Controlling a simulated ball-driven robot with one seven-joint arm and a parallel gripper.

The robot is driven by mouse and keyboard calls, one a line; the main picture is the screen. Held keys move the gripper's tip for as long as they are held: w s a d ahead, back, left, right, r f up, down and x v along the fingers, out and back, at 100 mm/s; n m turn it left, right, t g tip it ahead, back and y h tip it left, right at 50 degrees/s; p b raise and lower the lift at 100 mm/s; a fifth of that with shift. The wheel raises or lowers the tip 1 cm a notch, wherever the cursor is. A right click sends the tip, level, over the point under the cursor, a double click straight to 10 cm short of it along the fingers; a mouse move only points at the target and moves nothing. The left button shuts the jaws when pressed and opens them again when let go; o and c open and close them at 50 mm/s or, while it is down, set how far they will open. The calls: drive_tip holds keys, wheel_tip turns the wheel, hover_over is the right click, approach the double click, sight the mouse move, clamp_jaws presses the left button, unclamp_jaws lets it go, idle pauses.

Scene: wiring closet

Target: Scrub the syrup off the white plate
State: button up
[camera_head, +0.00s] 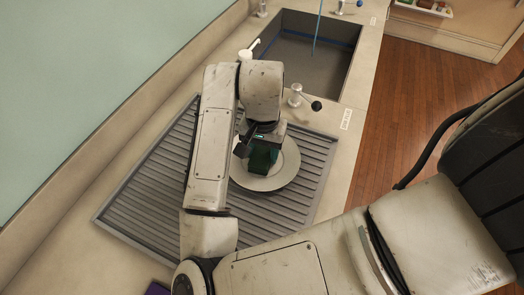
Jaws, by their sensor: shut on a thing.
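The white plate (283,176) lies on the grey ribbed draining board (150,205). My gripper (262,140) points down over the plate and is shut on a dark green block that looks like a sponge (262,158). The sponge is over the upper left part of the plate and looks to touch it or sit just above; I cannot tell which. I cannot make out any syrup on the visible part of the plate.
A sunken grey sink (325,62) lies beyond the draining board, with a thin blue stream or rod (316,35) in it. A tap with a dark knob (297,95) stands between them. A wall rises at left; wooden floor (415,90) lies right of the counter.

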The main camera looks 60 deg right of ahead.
drive_tip(key=shift+w+d+r, duration=0.1)
drive_tip(key=shift+d, duration=0.55)
drive_tip(key=shift+a, duration=0.15)
drive_tip(key=shift+s+a+b, duration=0.2)
drive_tip(key=shift+a+b, duration=0.1)
drive_tip(key=shift+a, duration=0.65)
drive_tip(key=shift+s+d+f+p, duration=0.2)
drive_tip(key=shift+s+d, duration=0.15)
drive_tip(key=shift+d, duration=0.3)
drive_tip(key=shift+s+d+f+p, duration=0.15)
drive_tip(key=shift+s+d, duration=0.15)
drive_tip(key=shift+d, duration=0.3)
drive_tip(key=shift+a, duration=0.1)
drive_tip(key=shift+s+a+r+b, duration=0.15)
drive_tip(key=shift+a+b, duration=0.15)
drive_tip(key=shift+a, duration=0.7)
